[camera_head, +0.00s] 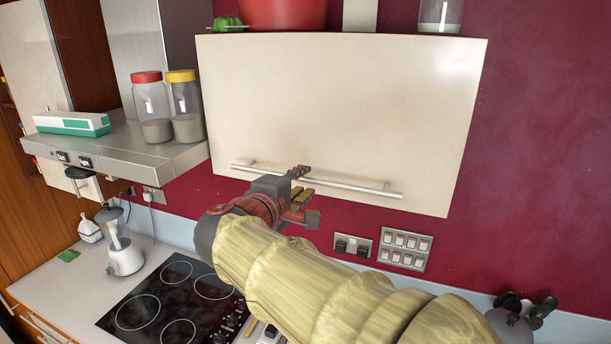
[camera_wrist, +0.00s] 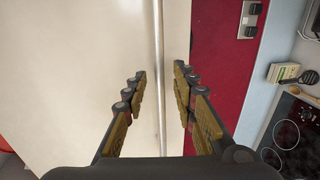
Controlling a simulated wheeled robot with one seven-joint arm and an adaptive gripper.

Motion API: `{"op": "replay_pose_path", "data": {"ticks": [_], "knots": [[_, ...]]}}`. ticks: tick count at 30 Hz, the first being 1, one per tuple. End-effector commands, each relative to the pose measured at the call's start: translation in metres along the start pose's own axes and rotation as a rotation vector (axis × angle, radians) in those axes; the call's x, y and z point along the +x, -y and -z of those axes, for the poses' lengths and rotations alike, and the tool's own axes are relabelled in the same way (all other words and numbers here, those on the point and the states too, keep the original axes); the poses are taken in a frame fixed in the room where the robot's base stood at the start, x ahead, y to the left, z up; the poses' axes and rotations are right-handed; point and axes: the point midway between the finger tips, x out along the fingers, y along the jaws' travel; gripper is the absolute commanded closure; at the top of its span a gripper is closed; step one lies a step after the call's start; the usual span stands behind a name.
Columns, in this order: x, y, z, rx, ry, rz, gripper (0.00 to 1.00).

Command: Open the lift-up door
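The lift-up door (camera_head: 340,100) is the cream front of a wall cabinet and looks shut. A long metal bar handle (camera_head: 352,187) runs along its lower edge. My gripper (camera_head: 301,182) is in front of the handle near its middle. In the wrist view, my gripper (camera_wrist: 161,74) is open, with a finger on each side of the handle (camera_wrist: 161,100). Neither finger visibly presses on the bar. I cannot tell how deep the bar sits between the fingers. The cream door (camera_wrist: 85,50) fills the left of that view.
A red pot (camera_head: 285,14) and a glass jar (camera_head: 440,15) stand on top of the cabinet. A steel hood (camera_head: 130,150) with jars is at left. The hob (camera_head: 165,300) and a blender (camera_head: 122,255) are below. Switches (camera_head: 404,248) are on the red wall.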

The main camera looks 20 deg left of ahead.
Motion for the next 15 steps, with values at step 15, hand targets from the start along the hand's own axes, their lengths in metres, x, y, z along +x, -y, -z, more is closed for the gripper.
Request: {"op": "replay_pose_path", "data": {"ticks": [15], "knots": [[0.027, 0.0, 0.0, 0.001, 0.0, 0.001, 0.72]]}}
